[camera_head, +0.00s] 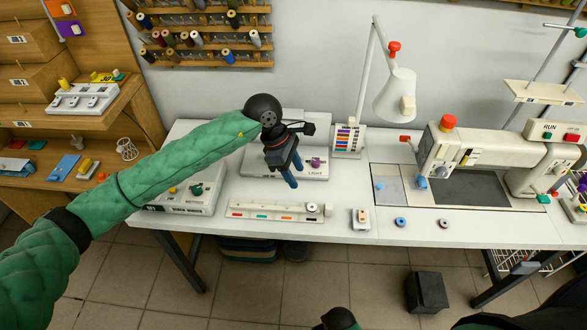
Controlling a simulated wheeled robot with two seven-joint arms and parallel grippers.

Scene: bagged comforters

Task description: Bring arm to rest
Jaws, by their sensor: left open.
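My left arm (180,160), in a green quilted sleeve, reaches in from the left and extends over the left part of the white worktable (335,222). Its dark left gripper (294,174) points down above the table, in front of a white box labelled LIGHT. Its two blue fingers are apart and nothing shows between them. Whether the fingertips touch anything below is hard to tell. My right gripper is not in view; only dark and green parts of me show at the bottom edge.
A white panel with coloured marks (275,211) and a control box (192,192) lie near the gripper. A lamp (395,95) and sewing machine (450,150) stand to the right. Wooden shelves (125,110) stand at left. A black box (427,292) sits on the tiled floor.

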